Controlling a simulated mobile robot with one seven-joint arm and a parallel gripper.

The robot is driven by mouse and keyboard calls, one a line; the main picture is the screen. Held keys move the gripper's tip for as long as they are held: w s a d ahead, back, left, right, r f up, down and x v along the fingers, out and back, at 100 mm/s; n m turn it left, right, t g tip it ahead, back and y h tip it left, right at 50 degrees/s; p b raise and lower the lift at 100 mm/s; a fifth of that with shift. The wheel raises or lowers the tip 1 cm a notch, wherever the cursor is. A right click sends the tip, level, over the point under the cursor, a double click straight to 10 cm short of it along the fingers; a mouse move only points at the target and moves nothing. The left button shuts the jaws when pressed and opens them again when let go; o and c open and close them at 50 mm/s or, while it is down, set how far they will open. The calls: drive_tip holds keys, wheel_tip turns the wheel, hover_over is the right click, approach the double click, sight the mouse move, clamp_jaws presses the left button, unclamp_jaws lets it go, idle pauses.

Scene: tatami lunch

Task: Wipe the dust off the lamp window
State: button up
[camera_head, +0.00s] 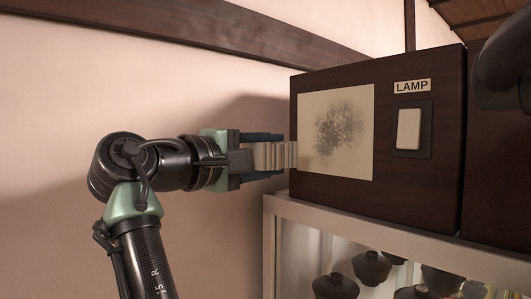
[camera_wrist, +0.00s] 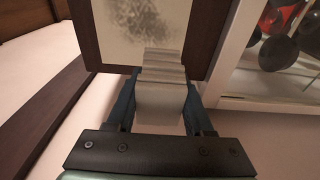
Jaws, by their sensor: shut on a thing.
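The lamp window (camera_head: 310,165) is a cream square panel on the front of a dark wooden box. A grey patch of dust (camera_head: 340,127) covers its middle and upper right. My gripper (camera_head: 284,156) is shut on a folded pale cloth (camera_head: 262,157), just left of the window's lower left edge. In the wrist view the cloth (camera_wrist: 162,85) sits between the two blue fingers, with the window (camera_wrist: 115,45) and dust behind it. The cloth hides part of the window there. I cannot tell whether the cloth touches the panel.
A switch (camera_head: 409,129) under a LAMP label (camera_head: 412,86) is right of the window. The box (camera_head: 440,150) stands on a pale-framed cabinet (camera_head: 400,235) holding several dark lidded bowls. A dark rounded object (camera_head: 505,65) is at the upper right. The wall (camera_head: 60,80) is left.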

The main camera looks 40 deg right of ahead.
sight(311, 152)
drive_tip(key=shift+w+d+p, duration=0.2)
drive_tip(key=shift+d+p, duration=0.3)
drive_tip(key=shift+d, duration=2.1)
drive_tip(key=shift+d+p, duration=0.55)
drive_tip(key=shift+d, duration=0.5)
drive_tip(key=shift+f, duration=0.1)
